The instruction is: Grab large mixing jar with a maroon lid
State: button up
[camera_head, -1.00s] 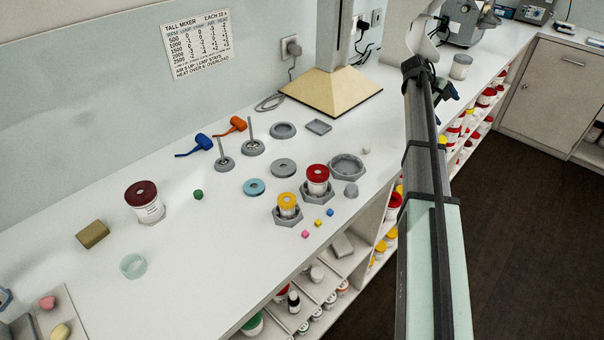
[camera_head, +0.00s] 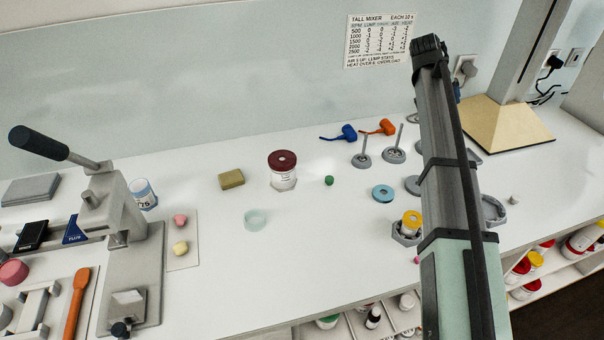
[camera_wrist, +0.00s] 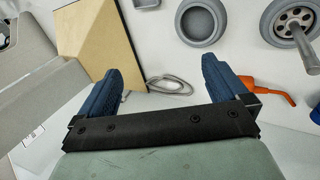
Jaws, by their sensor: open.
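The large mixing jar with a maroon lid (camera_head: 283,170) stands upright on the white counter, near the middle of the head view. It has a white body with a printed label. The jar is not in the wrist view. In the head view my arm hides part of the counter on the right, and the fingers cannot be made out.
A tan block (camera_head: 231,179), a clear glass dish (camera_head: 256,219) and a green ball (camera_head: 329,181) lie around the jar. A press (camera_head: 110,220) stands left.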

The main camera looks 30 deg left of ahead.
jog(key=s+a+r+n+y, duration=0.1)
jog(key=s+a, duration=0.2)
jog(key=a, duration=0.4)
jog(key=s+a+r+y, duration=0.1)
jog(key=s+a, duration=0.3)
jog(key=a, duration=0.3)
jog(key=n+g+y, duration=0.2)
jog(key=n+g, duration=0.3)
jog(key=n, duration=0.2)
send_near(284, 171)
jog(key=w+a, duration=0.2)
jog(key=f, duration=1.3)
jog(key=shift+w+f, duration=0.15)
jog(key=shift+w, duration=0.15)
jog(key=shift+c, duration=0.2)
jog(key=c, duration=0.9)
